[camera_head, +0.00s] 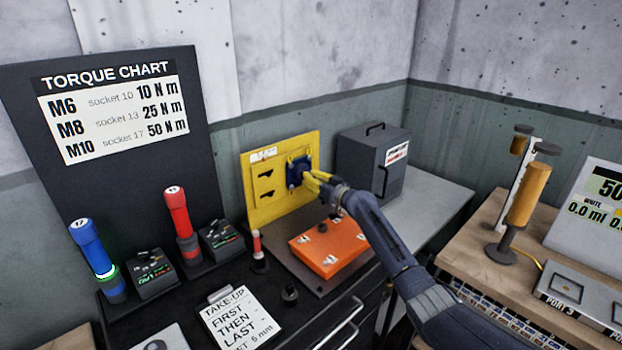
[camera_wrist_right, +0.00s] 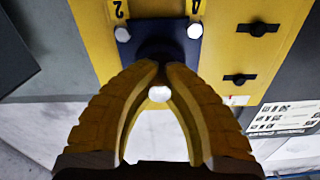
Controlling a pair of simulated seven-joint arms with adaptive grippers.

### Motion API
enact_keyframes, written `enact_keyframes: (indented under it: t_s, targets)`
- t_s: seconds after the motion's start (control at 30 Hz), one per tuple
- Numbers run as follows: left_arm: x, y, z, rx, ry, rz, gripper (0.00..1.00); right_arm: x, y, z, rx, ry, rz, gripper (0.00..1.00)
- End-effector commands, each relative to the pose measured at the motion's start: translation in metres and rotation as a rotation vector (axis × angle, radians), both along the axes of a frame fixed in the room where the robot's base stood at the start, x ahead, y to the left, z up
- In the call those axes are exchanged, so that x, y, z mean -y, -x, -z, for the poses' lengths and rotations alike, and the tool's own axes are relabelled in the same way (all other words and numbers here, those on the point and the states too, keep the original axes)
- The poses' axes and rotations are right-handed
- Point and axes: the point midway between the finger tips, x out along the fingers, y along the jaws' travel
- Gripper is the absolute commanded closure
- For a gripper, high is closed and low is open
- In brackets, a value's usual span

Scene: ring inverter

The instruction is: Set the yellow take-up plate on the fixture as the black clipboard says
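An upright yellow plate (camera_head: 264,206) with black clips stands at the back of the bench and carries a dark blue block (camera_head: 294,164). In the right wrist view the blue block (camera_wrist_right: 188,52) has white round bolt heads and the numbers 2 and 4 above it. My right gripper (camera_head: 308,177) is at the front of the block. Its fingertips (camera_wrist_right: 161,66) nearly meet on a dark part at the block's middle, which they partly hide. The clipboard (camera_head: 240,318) lies in front; its white sheet reads "TAKE-UP FIRST THEN LAST", with "5 mm" below. My left gripper is out of view.
An orange plate (camera_head: 330,250) with a black knob lies below my right arm. A grey case (camera_head: 372,165) stands behind. Blue (camera_head: 90,245) and red (camera_head: 177,212) torque tools stand left, below the torque chart (camera_head: 115,105). A wooden bench (camera_head: 480,240) is at right.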

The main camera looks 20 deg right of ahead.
Motion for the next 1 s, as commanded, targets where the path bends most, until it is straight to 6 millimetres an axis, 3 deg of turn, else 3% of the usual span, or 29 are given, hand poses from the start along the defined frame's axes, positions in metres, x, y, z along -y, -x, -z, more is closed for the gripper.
enact_keyframes:
  t_s: [0.1, 0.3, 0.33, 0.63, 1.0]
  targets:
    - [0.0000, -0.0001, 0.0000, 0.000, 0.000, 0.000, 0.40, -0.0089, 0.0041, -0.0003, 0.002, 0.001, -0.004, 1.00]
    - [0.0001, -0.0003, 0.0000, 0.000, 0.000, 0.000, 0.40, -0.0082, 0.0037, -0.0005, 0.001, -0.001, -0.003, 1.00]
    - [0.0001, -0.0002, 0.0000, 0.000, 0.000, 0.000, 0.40, -0.0081, 0.0037, -0.0006, 0.001, -0.001, -0.003, 0.91]
    - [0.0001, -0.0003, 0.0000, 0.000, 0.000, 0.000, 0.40, -0.0081, 0.0037, -0.0003, 0.001, -0.001, -0.003, 0.56]
    - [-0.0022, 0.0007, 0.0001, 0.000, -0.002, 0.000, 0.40, -0.0058, 0.0075, 0.0006, 0.001, 0.001, -0.002, 0.56]
